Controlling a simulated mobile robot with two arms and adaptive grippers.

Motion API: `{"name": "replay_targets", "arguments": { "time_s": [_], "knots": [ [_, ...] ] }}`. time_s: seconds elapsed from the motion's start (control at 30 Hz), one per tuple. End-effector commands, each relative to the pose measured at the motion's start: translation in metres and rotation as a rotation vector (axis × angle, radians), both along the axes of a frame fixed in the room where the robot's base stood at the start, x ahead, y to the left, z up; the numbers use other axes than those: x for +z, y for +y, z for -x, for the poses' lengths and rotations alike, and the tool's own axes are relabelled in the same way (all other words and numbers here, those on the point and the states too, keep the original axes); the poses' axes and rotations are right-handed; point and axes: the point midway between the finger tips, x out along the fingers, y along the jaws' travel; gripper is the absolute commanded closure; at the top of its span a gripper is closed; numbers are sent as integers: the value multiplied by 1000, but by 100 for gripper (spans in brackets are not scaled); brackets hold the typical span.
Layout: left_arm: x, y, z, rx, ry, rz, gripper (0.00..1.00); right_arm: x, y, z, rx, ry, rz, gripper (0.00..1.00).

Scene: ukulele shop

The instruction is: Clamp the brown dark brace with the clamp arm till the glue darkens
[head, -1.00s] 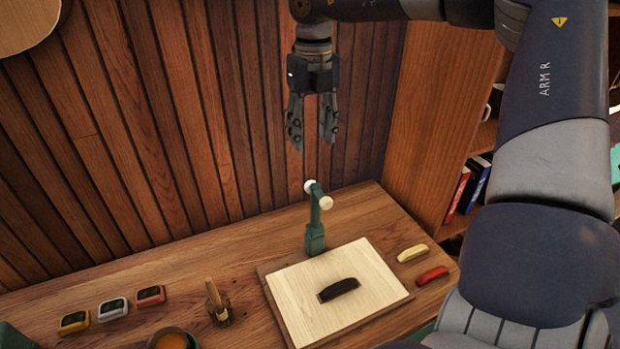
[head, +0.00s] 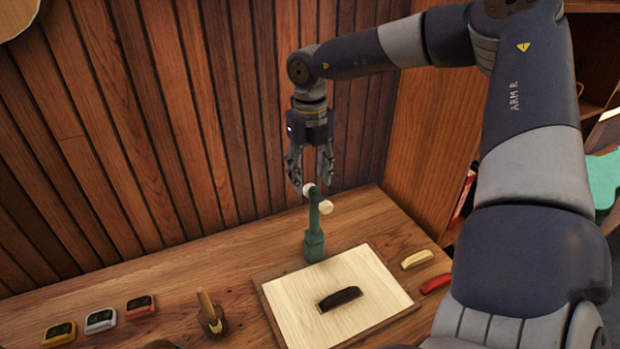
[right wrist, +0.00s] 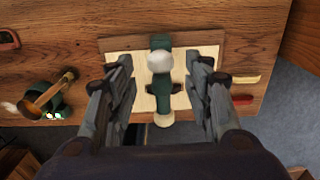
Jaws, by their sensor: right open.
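The dark brown brace (head: 339,298) lies on the pale wooden board (head: 374,269) on the workbench. The green clamp arm (head: 314,232) stands upright at the board's back edge, with white round ends at its top. My right gripper (head: 312,183) is open and points down, its fingertips at about the height of the clamp arm's top. In the right wrist view the clamp arm (right wrist: 160,95) lies between the open fingers (right wrist: 165,80), and the brace (right wrist: 178,88) is partly hidden behind it. I cannot tell whether the fingers touch the clamp arm. My left gripper is not in view.
A cream brace (head: 416,259) and a red brace (head: 435,284) lie right of the board. A brush in a pot (head: 211,315) stands left of it. Yellow, white and red small devices (head: 100,320) sit at the left. A wooden wall (head: 150,150) rises behind the bench.

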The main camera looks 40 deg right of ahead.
Motion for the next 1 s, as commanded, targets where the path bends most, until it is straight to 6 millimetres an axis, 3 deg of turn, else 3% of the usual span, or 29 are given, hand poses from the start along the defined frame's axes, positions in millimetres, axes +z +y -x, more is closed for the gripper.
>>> {"name": "replay_targets", "arguments": {
  "time_s": [0.23,0.57,0.8,1.0],
  "knots": [
    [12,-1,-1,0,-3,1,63,-27,0,0,-1,1,0,53],
    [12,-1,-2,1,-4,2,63,-32,0,0,-1,-1,0,53],
    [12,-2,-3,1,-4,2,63,-32,0,0,-1,-1,0,100],
    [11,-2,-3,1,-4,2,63,-32,-1,0,-1,-5,2,100]
  ]
}}
